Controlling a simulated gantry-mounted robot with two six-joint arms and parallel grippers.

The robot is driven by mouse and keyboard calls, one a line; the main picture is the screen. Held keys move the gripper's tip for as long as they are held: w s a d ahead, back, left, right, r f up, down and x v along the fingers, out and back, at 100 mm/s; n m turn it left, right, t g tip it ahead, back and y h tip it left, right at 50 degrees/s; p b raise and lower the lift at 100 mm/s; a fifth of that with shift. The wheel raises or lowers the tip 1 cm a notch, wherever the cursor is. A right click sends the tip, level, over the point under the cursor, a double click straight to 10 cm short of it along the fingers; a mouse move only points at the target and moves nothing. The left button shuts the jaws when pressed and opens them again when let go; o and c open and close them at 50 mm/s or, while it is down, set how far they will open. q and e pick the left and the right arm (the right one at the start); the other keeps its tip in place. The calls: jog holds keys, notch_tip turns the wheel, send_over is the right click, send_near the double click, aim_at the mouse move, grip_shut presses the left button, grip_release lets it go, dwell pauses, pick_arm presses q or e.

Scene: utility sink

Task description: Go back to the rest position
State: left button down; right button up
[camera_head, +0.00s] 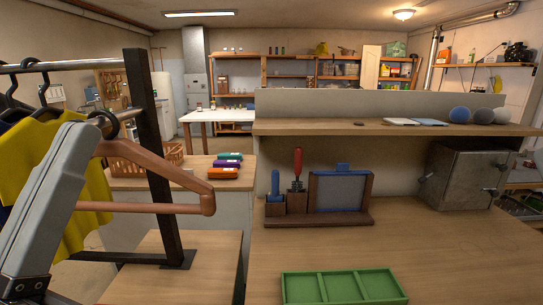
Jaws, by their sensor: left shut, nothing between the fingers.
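My left arm and gripper (50,205) fill the left edge as a large grey shape, slanting up beside the clothes rack (139,105). The left gripper is shut with nothing in it; its fingertips are hard to make out. A brown wooden hanger (150,178) hangs empty just right of the grey shape, which covers part of it. I cannot tell whether the two touch. My right gripper is not in view.
A yellow shirt (88,215) hangs behind the arm. The workbench holds a green divided tray (342,288), a wooden tool holder (318,217) and a metal box (463,175). Colored blocks (226,165) lie on a lower surface.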

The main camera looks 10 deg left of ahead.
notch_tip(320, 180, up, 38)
jog(key=p, duration=3.5)
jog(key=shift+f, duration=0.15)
